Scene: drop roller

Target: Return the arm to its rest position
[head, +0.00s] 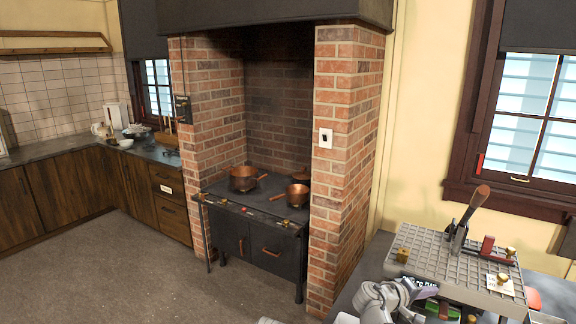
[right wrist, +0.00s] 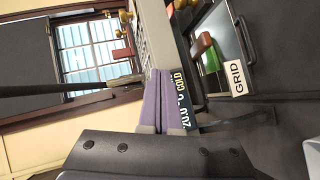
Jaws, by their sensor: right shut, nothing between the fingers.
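My right gripper (head: 410,291) is at the front of a grey machine at the lower right of the head view. In the right wrist view its purple fingers (right wrist: 159,100) are shut together with nothing between them. The grey grid-topped machine (head: 425,247) stands on a dark counter. Its lever (head: 481,194) has a brown handle and stands tilted up. A small display (right wrist: 180,98) reading "COLD" is right beside the fingers in the right wrist view. My left gripper is not in view.
An open tray (right wrist: 238,52) by a "GRID" label (right wrist: 237,78) holds red and green pieces. A red part (head: 488,247) and brass knobs sit on the machine. A brick hearth (head: 342,150) and a black stove (head: 262,212) with copper pans stand left; floor (head: 120,275) there is clear.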

